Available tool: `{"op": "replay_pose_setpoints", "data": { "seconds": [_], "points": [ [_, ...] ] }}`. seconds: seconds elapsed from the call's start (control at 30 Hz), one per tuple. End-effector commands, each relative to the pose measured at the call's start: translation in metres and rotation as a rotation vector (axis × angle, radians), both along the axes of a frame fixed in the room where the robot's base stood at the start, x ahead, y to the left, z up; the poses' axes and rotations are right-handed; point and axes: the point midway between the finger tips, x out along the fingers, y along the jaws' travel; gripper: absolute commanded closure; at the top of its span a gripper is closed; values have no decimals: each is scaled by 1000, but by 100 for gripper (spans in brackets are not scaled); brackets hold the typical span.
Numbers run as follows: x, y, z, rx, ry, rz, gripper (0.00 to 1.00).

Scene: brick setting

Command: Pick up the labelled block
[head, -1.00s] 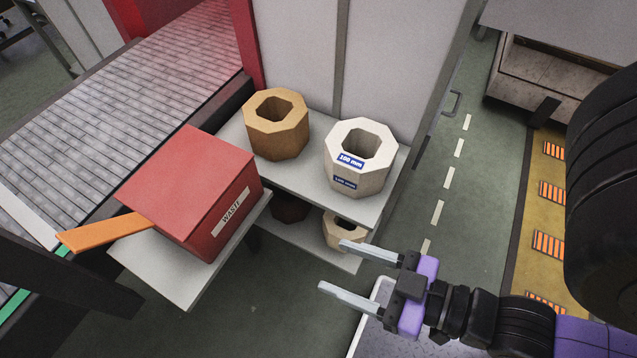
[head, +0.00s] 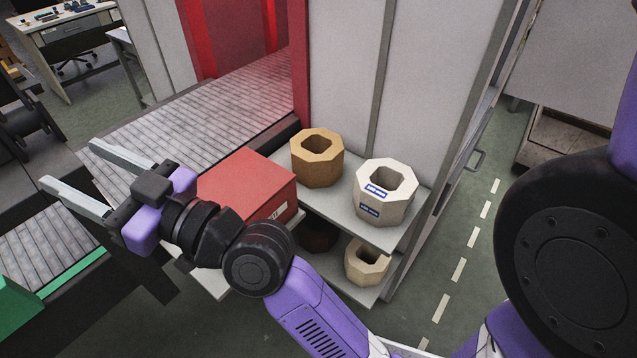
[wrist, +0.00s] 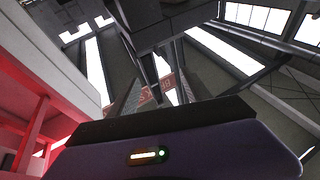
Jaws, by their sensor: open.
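The labelled block (head: 383,207) is a white octagonal block with a square hole and blue labels. It stands upright on the upper shelf, at the right end, in the head view. My gripper (head: 68,172) is open and empty at the far left of the head view, over the conveyor side and well apart from the block. The wrist view looks up at the ceiling beams and shows no block.
A tan unlabelled block (head: 317,170) stands left of the labelled one on the grey shelf (head: 345,215). A pale block (head: 366,268) and a dark one (head: 318,238) sit below. The red waste box (head: 240,185) is partly behind my arm. A grey wall panel (head: 420,90) stands behind the shelf.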

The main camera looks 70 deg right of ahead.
Motion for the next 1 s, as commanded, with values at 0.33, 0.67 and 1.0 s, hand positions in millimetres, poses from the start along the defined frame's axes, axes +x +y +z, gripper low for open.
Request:
{"op": "replay_pose_setpoints", "data": {
  "seconds": [0.33, 0.67, 1.0],
  "points": [
    [34, -25, 54, -510, 13, 118, 43],
    [22, -82, -8, -982, 276, 242, 43],
    [-96, -224, -135, -1331, 835, 460, 43]
  ]
}}
